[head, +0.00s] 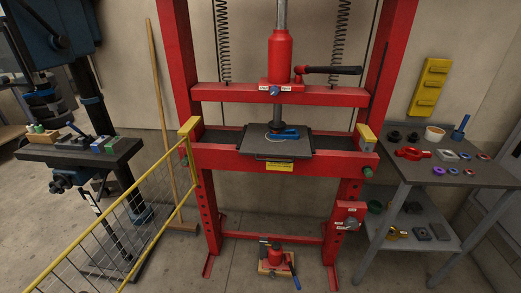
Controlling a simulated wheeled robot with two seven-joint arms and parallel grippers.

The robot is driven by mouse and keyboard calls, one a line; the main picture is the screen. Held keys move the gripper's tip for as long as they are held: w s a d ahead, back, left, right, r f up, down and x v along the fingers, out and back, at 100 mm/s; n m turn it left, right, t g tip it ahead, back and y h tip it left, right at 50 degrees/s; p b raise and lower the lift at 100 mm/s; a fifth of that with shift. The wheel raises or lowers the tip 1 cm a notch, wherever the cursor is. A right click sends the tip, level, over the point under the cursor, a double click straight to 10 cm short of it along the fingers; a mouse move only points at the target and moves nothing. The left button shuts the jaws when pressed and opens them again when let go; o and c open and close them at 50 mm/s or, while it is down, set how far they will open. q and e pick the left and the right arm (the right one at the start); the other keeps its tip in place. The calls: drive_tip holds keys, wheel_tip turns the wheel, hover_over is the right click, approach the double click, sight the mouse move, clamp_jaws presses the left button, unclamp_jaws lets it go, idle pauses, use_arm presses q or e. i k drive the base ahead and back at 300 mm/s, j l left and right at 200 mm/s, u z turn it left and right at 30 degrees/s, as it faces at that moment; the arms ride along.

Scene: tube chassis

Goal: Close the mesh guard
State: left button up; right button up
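The mesh guard (112,213) is a yellow-framed panel with a thin grey wire grid, at the lower left. Its far edge is beside the left upright of the red press (250,158). From there it slants out toward the lower left and runs out of the picture, standing open at an angle to the press front. The front of the press is uncovered. Neither of my grippers shows in the head view.
A blue drill press (62,38) with a dark table (85,157) stands behind the guard. A wooden pole (160,95) leans on the wall. A grey cart (400,172) with parts stands at right. A red jack (275,256) sits on the floor under the press.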

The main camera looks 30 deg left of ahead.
sight(33, 285)
drive_tip(key=u, duration=0.8)
drive_tip(key=j+z, duration=0.1)
drive_tip(key=j, duration=0.4)
drive_tip(key=j+z, duration=0.1)
drive_tip(key=j, duration=0.4)
drive_tip(key=k+j+z, duration=0.1)
drive_tip(key=j, duration=0.35)
drive_tip(key=k+j+z, duration=0.1)
drive_tip(key=j, duration=0.4)
drive_tip(key=k+j+z, duration=0.1)
drive_tip(key=j, duration=0.35)
